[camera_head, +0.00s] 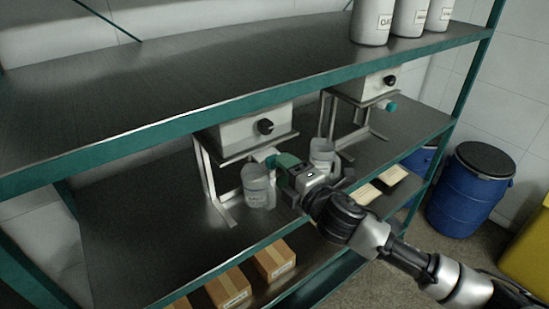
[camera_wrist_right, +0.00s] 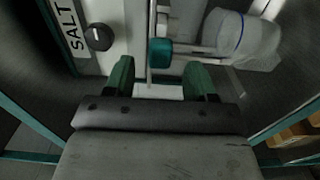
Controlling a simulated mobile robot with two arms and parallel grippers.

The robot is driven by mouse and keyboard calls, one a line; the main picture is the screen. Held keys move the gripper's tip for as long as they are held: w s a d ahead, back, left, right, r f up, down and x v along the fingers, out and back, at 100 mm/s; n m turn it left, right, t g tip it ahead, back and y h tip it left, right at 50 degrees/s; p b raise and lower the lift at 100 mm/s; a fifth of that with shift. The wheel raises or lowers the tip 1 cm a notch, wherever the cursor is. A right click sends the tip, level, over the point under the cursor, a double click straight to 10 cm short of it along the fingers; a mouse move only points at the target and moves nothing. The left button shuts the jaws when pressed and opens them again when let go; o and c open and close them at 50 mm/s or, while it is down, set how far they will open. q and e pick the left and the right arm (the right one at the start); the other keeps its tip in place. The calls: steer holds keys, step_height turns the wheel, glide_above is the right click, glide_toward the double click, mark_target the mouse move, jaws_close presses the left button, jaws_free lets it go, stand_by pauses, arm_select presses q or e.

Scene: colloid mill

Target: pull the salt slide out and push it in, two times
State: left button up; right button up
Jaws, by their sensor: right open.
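The salt dispenser is a pale box (camera_head: 243,130) with a black knob on a metal stand, at the middle of the upper shelf space. In the right wrist view its SALT label (camera_wrist_right: 70,28) shows at the upper left. The salt slide's teal handle (camera_wrist_right: 160,53) shows at the top middle. My right gripper (camera_wrist_right: 160,80) is open, with one green finger on each side of the handle's line; the handle lies just beyond the fingertips, and contact cannot be told. In the head view my right gripper (camera_head: 279,165) is below the dispenser's front and covers most of the slide. My left gripper is not in view.
A clear cup (camera_head: 257,188) stands close to the left of my right gripper; another (camera_head: 322,155) stands behind it. A second dispenser (camera_head: 362,84) with a teal handle (camera_head: 388,105) is to the right. The shelf's teal edge (camera_head: 200,272) runs below. Blue drums (camera_head: 470,190) stand right.

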steer(key=shift+p+x, duration=0.35)
steer(key=shift+x, duration=1.95)
